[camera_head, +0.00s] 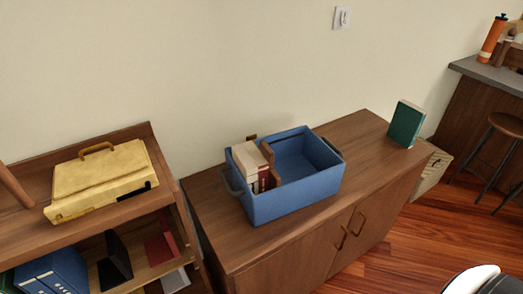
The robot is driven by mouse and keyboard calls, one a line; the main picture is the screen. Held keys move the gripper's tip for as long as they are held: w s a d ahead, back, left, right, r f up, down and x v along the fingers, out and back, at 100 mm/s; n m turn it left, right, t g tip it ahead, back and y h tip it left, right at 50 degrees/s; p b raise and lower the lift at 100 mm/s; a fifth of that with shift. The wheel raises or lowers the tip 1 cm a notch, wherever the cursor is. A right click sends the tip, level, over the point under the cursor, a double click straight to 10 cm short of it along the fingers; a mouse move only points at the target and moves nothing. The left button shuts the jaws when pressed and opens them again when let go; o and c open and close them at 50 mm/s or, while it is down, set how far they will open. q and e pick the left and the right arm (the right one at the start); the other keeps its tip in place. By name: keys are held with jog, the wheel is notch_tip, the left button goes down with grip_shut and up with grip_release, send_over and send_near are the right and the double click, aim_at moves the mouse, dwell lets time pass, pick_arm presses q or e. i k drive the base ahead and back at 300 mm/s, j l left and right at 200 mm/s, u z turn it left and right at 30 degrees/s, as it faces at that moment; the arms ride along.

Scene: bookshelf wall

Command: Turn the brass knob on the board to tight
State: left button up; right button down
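I cannot make out a brass knob or its board for certain in the head view. A small brownish piece (251,138) shows just behind the blue bin (300,192) on the low cabinet, too small to identify. Two brass-brown handles (362,223) are on the cabinet's front doors. Neither of my grippers is in view.
The low wooden cabinet (215,215) carries the blue bin with several books in it and an upright green book (406,124). A yellow case (101,181) lies on the shelf at left. A stool (508,122) and counter stand at right. Floor (425,235) is clear before the cabinet.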

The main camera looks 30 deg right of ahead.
aim_at(253, 136)
jog(key=l+z, duration=0.15)
jog(key=l, duration=0.4)
jog(key=l+z, duration=0.1)
jog(key=l, duration=0.5)
jog(key=i+l+z, duration=0.15)
jog(key=l, duration=0.4)
